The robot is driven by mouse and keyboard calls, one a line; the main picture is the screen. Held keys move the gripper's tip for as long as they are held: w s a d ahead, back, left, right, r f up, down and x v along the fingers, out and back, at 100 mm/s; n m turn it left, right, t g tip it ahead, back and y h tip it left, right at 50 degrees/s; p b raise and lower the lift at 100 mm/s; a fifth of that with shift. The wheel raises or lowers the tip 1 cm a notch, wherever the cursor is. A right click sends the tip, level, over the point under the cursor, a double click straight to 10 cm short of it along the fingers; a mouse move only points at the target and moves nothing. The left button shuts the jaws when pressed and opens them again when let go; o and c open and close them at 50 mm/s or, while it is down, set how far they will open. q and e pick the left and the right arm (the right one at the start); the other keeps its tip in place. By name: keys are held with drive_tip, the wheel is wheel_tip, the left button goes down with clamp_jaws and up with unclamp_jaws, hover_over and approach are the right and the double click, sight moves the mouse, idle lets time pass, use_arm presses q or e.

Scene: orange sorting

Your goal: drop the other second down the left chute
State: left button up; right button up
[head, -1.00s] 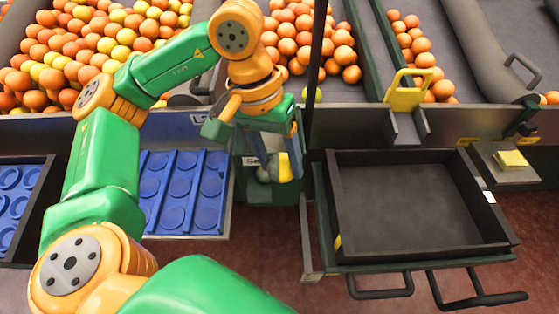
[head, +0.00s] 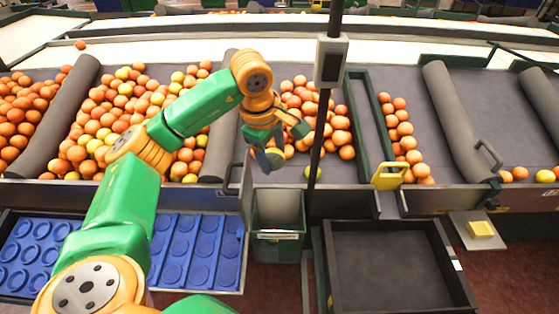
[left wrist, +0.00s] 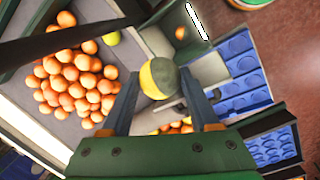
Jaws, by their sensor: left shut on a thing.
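My left gripper (head: 268,158) hangs above the front edge of the middle orange bay, behind the green bin. In the left wrist view, its fingers (left wrist: 155,95) are shut on a round fruit (left wrist: 159,78), half yellow and half dull grey-green. In the head view this fruit is mostly hidden. A yellow-green fruit (head: 312,172) lies at the front of the middle bay; it also shows in the left wrist view (left wrist: 112,38). The labelled green bin (head: 277,222) stands below the gripper; its label is too small to read. I cannot tell which opening is the left chute. My right gripper is out of view.
Oranges (head: 335,125) fill the bays behind. A dark post (head: 322,110) stands just right of the gripper. A yellow handle (head: 388,177) sits on the front rail. Blue cup trays (head: 198,250) lie left, and an empty black tray (head: 392,265) lies right.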

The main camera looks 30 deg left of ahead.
use_arm(q)
drive_tip(key=shift+w+a+r+n+p, duration=0.1)
drive_tip(key=shift+a+r+n+p, duration=0.15)
drive_tip(key=shift+r, duration=0.2)
drive_tip(key=shift+w+a+r+n+p, duration=0.1)
drive_tip(key=shift+a+r+n+p, duration=0.05)
drive_tip(key=shift+r+n+p, duration=0.25)
drive_tip(key=shift+a+f+n+b, duration=0.25)
drive_tip(key=shift+f+n+b, duration=0.05)
drive_tip(key=shift+f+n, duration=0.05)
drive_tip(key=s+b+x, duration=0.2)
drive_tip(key=b+x, duration=0.4)
drive_tip(key=x, duration=0.3)
drive_tip(key=s+f+b+x, duration=0.1)
drive_tip(key=s+b+x, duration=0.1)
drive_tip(key=b+x, duration=0.4)
drive_tip(key=x, duration=0.4)
drive_tip(key=shift+b, duration=0.35)
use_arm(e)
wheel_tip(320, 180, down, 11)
use_arm(q)
drive_tip(key=shift+s, duration=0.1)
drive_tip(key=o, duration=1.5)
drive_tip(key=shift+d, duration=0.1)
drive_tip(key=shift+c, duration=0.2)
